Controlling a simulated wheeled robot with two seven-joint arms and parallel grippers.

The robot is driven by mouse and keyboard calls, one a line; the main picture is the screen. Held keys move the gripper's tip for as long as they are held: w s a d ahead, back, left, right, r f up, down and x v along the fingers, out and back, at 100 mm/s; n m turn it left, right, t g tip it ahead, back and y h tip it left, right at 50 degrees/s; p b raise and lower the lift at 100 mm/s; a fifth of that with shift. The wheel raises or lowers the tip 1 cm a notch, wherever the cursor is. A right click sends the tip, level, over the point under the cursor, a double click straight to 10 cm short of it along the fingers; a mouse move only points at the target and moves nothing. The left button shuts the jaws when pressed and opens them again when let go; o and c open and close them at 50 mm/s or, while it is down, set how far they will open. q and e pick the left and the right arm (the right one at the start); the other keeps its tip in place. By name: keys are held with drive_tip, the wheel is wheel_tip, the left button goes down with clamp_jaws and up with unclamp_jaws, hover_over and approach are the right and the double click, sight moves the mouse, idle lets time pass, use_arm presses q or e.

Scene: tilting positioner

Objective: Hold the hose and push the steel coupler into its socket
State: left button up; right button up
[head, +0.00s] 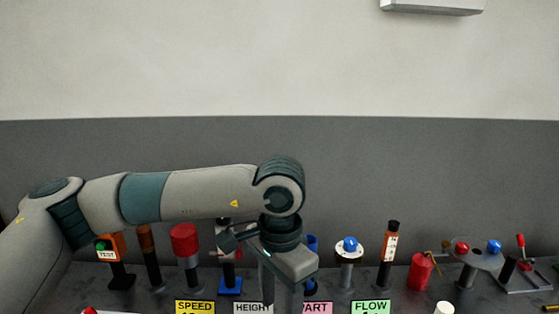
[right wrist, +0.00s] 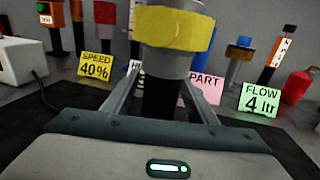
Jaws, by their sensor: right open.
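In the right wrist view a grey metal fitting with a yellow faceted collar (right wrist: 175,28) stands upright close to the camera, its top cut off by the frame. A black cylindrical length, apparently the hose (right wrist: 160,97), runs down from it. My right gripper (right wrist: 165,90) is open, with one finger on each side of the black length; whether they touch it is unclear. In the head view my left gripper (head: 282,296) points down at the bottom edge, its fingertips cut off. I cannot tell whether it holds anything. The socket cannot be made out with certainty.
Several posts stand along the back, including a red-capped one (head: 185,242) and a blue-knobbed one (head: 349,252). Signs for SPEED (head: 195,307) and FLOW (head: 370,307) stand in front. A red container (head: 420,272) is to the right. A white box (right wrist: 20,62) with a cable is at left.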

drive_tip(key=s+d, duration=0.2)
drive_tip(key=s, duration=0.9)
drive_tip(key=shift+s, duration=0.35)
drive_tip(key=shift+s, duration=0.1)
